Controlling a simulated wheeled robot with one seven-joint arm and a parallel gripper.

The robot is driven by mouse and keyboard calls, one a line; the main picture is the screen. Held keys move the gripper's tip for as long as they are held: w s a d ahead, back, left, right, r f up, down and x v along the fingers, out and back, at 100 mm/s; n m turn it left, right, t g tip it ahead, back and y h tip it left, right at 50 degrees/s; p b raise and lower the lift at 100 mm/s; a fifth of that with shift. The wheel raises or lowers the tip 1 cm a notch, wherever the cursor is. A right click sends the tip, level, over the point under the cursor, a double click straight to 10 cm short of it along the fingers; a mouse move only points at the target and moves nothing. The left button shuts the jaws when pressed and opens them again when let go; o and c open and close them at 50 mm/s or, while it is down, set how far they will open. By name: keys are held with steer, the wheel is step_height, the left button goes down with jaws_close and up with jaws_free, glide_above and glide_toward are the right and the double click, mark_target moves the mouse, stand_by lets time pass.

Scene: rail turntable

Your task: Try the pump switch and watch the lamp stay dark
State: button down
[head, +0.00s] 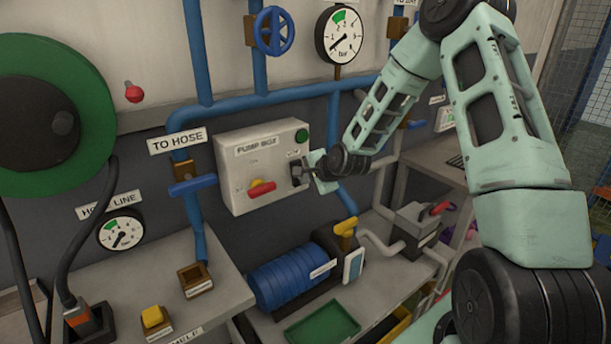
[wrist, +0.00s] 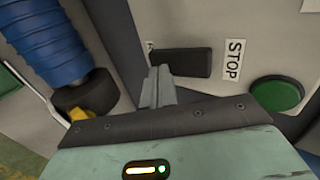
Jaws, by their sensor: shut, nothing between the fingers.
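The pale pump box (head: 232,187) hangs on the wall in the middle of the head view. In the wrist view the green disc (wrist: 277,95) is also unlit. A black switch block (wrist: 185,63) sits beside a STOP label (wrist: 232,60). My gripper (wrist: 162,76) is shut and empty, its fingertips at the block's left end. I cannot tell whether they touch it. In the head view my wrist partly hides the switch's right side.
Below the box stands the blue ribbed pump motor (head: 285,282) with a yellow handle (head: 345,228). Blue pipes (head: 255,103), a blue valve wheel (head: 274,31) and a pressure gauge (head: 339,33) are above. A bench (head: 225,285) with a yellow button is at lower left.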

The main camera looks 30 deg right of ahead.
steer(key=shift+w, duration=0.15)
steer(key=shift+w+r+t+b, duration=0.4)
steer(key=shift+r+t, duration=0.1)
steer(key=shift+r, duration=0.35)
stand_by(0.4)
stand_by(0.4)
